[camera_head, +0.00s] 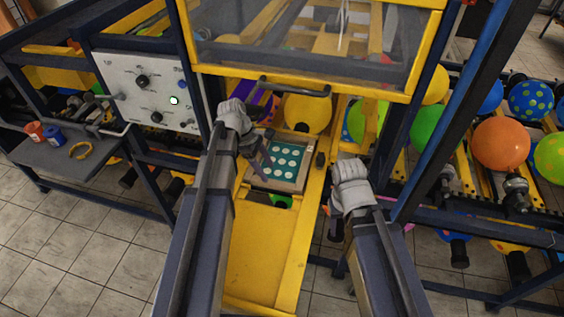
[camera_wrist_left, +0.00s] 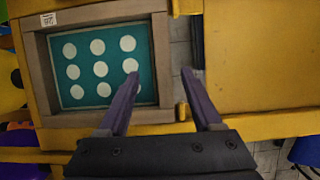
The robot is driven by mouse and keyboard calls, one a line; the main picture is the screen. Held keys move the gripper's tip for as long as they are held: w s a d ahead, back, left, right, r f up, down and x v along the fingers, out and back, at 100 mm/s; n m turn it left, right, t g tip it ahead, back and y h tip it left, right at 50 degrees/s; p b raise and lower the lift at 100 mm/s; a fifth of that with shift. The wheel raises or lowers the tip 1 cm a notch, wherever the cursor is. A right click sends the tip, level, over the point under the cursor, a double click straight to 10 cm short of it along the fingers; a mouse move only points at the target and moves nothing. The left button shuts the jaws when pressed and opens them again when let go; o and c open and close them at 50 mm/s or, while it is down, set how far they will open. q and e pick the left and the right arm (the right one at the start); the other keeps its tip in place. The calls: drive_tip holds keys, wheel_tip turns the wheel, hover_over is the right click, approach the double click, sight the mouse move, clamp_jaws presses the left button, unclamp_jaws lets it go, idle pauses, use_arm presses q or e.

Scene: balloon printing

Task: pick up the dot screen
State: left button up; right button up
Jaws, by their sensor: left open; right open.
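The dot screen (camera_head: 284,161) is a teal panel with rows of white dots in a wooden frame. It sits in the yellow machine, between my two arms in the head view. It also shows at the left of the left wrist view (camera_wrist_left: 84,75). My left gripper (camera_head: 262,157) is open over the left side of the screen. In the left wrist view my left gripper (camera_wrist_left: 160,80) has its two fingers apart, near the frame's right edge, and holds nothing. My right gripper (camera_head: 333,222) is to the right of the screen, pointing down and largely hidden by its wrist.
A yellow guard with a clear window and dark handle (camera_head: 294,88) stands behind the screen. A control panel (camera_head: 150,91) is at left, above a side shelf (camera_head: 75,158) with a red cup, a blue cup and yellow tape. Balloons (camera_head: 500,143) line the right.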

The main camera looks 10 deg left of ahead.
sight(273, 182)
use_arm(q)
drive_tip(key=b+x, duration=0.2)
drive_tip(key=x, duration=0.1)
drive_tip(key=b+x, duration=0.1)
drive_tip(key=shift+s+f+b, duration=0.15)
drive_tip(key=shift+s+b, duration=0.1)
drive_tip(key=shift+b, duration=0.05)
drive_tip(key=shift+d+f+b, duration=0.25)
drive_tip(key=shift+f+b, duration=0.15)
drive_tip(key=shift+b, duration=0.05)
drive_tip(key=shift+r, duration=0.1)
drive_tip(key=shift+c, duration=0.3)
clamp_jaws()
